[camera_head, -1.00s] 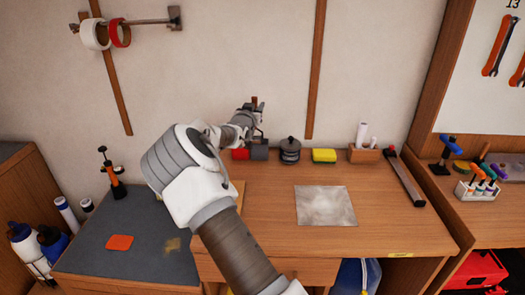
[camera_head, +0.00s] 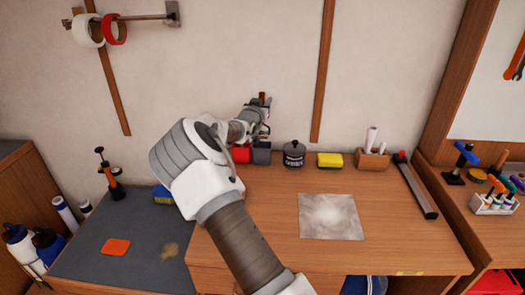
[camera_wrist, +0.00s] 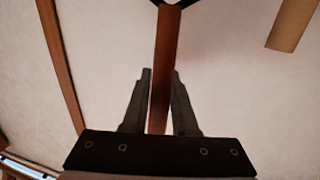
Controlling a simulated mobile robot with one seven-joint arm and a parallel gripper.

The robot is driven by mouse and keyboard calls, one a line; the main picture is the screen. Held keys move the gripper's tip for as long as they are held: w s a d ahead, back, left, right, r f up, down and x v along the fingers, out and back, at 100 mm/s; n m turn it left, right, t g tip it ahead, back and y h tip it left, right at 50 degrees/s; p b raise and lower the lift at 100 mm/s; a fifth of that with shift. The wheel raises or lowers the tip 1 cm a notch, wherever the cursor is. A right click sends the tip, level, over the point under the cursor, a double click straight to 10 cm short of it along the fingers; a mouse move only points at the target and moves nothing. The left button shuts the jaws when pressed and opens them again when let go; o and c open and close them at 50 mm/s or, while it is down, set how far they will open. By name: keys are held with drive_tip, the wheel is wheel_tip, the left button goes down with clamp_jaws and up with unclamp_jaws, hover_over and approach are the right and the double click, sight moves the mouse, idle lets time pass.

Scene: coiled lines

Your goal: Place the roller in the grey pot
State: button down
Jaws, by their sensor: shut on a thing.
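My gripper (camera_head: 262,108) is raised at the back of the bench, against the wall. It is shut on a brown handle (camera_wrist: 166,70), which I take to be the roller's. In the wrist view the handle stands between both fingers, with a black part at the top edge. In the head view the handle's brown end (camera_head: 262,96) sticks up above the fingers; the roller's head cannot be made out. The grey pot (camera_head: 261,154) stands on the bench just below my gripper, with a red pot (camera_head: 241,154) touching or close at its left. The pots' insides are hidden.
Right of the grey pot stand a dark lidded tin (camera_head: 294,155), a yellow sponge (camera_head: 330,160) and a wooden holder (camera_head: 373,160) with white tubes. A pale sheet (camera_head: 331,216) lies flat on the bench. The wood around it is mostly clear.

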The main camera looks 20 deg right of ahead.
sight(262, 129)
wheel_tip(262, 129, down, 9)
drive_tip(key=shift+f+b, duration=0.1)
drive_tip(key=shift+b, duration=0.4)
drive_tip(key=shift+f, duration=0.15)
drive_tip(key=c, duration=0.7)
unclamp_jaws()
